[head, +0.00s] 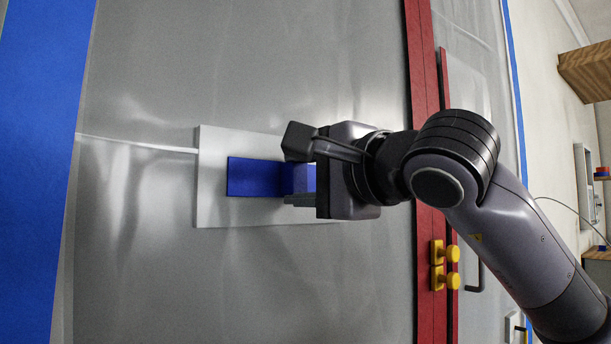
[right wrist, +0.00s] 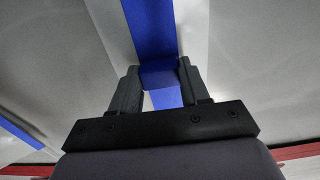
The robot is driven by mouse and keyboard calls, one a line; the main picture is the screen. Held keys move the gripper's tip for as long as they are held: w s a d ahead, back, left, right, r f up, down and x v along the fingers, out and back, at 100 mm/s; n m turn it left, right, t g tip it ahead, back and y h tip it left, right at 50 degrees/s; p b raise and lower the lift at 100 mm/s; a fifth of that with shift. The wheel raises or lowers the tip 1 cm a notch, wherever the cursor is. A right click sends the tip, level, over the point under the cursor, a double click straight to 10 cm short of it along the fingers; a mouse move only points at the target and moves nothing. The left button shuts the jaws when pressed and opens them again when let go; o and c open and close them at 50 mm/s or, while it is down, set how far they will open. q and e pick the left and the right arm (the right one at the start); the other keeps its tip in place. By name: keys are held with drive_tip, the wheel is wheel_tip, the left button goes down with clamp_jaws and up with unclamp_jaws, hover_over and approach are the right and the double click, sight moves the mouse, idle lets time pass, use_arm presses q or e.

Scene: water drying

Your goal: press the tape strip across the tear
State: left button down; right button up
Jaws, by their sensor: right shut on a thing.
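A flat blue strip (head: 245,177), seemingly the tape, lies across a pale rectangular patch (head: 213,205) on the grey plastic sheet in the head view. My right gripper (head: 298,174) is at the strip's right end, shut on a raised blue block or tab (head: 300,178) there. In the right wrist view, the fingers of the right gripper (right wrist: 158,70) stand on either side of this blue tab (right wrist: 160,76), and the strip (right wrist: 149,30) runs away beyond it. A thin pale line (head: 135,144), perhaps the tear or a crease, meets the patch's left edge. My left gripper is out of view.
The grey sheet (head: 300,60) is wrinkled and mostly clear around the patch. A red frame bar (head: 428,235) with yellow clamps (head: 445,265) stands right of it. Blue bands (head: 40,110) edge the sheet. A wooden block (head: 588,70) shows at upper right.

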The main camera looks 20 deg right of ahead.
drive_tip(key=o, duration=1.1)
